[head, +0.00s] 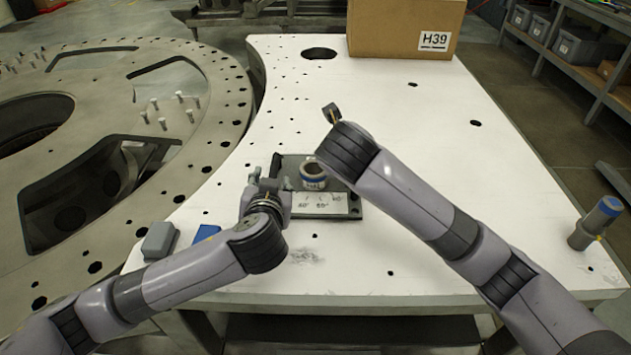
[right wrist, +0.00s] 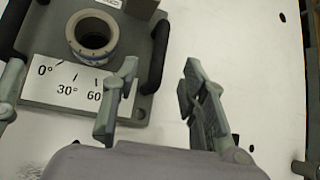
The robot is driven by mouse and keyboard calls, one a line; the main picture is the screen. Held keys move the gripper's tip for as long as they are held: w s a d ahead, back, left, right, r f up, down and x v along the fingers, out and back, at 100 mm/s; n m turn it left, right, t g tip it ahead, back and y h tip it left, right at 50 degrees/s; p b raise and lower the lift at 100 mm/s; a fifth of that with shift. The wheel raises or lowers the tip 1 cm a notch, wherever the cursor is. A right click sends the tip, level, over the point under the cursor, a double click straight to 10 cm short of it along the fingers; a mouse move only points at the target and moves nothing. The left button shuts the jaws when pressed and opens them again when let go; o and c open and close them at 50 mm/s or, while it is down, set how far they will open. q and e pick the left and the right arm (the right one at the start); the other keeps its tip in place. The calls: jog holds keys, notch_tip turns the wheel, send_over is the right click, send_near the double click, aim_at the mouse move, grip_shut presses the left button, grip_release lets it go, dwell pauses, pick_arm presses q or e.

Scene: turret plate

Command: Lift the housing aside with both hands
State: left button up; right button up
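The housing is a dark grey plate (head: 290,163) with a round ring-shaped hub (head: 313,175), a white angle label (head: 320,204) and black side handles. It lies flat on the white table. In the right wrist view the hub (right wrist: 93,35) and right handle (right wrist: 159,50) show at upper left. My left gripper (head: 268,181) is at the housing's left side, its fingers apart near the left handle; its hold on the handle is not visible. My right gripper (right wrist: 160,95) is open and empty, with its left finger near the plate's right edge. In the head view my right arm hides it.
A cardboard box (head: 403,29) marked H39 stands at the back of the white table (head: 450,130). A grey block (head: 160,241) and a blue piece (head: 206,233) lie at front left. The large slotted ring (head: 215,85) is at left. The table's right side is mostly clear.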

aim_at(274, 166)
pick_arm(q)
jog(key=x, duration=0.9)
jog(key=shift+w, duration=0.2)
pick_arm(e)
jog(key=x, duration=0.9)
jog(key=shift+w+f, duration=0.1)
jog(key=shift+f, duration=0.05)
pick_arm(q)
jog(key=shift+c, duration=0.2)
pick_arm(e)
jog(key=shift+c, duration=0.2)
pick_arm(q)
grip_shut()
pick_arm(e)
grip_shut()
pick_arm(q)
jog(key=shift+w+r, duration=0.15)
jog(key=shift+r, duration=0.1)
pick_arm(e)
jog(key=shift+w+r, duration=0.2)
jog(key=shift+r, duration=0.1)
